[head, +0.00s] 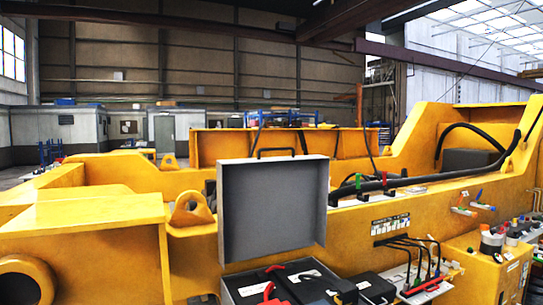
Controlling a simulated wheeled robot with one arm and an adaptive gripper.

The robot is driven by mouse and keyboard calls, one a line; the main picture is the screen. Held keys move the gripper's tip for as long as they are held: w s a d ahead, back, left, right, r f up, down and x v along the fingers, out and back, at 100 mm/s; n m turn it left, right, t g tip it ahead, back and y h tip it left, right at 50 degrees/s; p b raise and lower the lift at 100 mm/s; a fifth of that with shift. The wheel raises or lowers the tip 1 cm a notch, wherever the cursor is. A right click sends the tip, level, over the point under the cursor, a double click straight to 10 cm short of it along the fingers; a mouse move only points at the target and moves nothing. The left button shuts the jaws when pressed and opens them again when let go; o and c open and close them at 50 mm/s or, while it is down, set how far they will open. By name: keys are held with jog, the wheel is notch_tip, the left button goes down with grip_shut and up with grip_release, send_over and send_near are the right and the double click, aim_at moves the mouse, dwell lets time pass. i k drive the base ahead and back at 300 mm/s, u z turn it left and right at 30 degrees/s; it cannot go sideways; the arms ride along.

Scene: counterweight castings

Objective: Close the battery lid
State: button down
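The battery lid (272,207) is a flat grey panel with a dark handle (276,152) on its top edge. It stands raised, nearly upright, at the back of the battery box (228,293), so the box is open. Inside the box are dark batteries (287,281) with a red clamp or terminal (268,295) near the front. The lower part of the box is cut off by the bottom edge of the picture. My gripper is not in view.
A large yellow casting (100,222) with lifting lugs (190,210) stands behind and left of the lid. Black cables (423,179) run along it at right. A yellow cabinet (488,273) with knobs and levers stands at the lower right. Black leads (412,252) hang right of the box.

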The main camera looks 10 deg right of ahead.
aim_at(266, 206)
jog(key=z, duration=1.15)
jog(key=i, duration=1.2)
jog(key=u, duration=3.85)
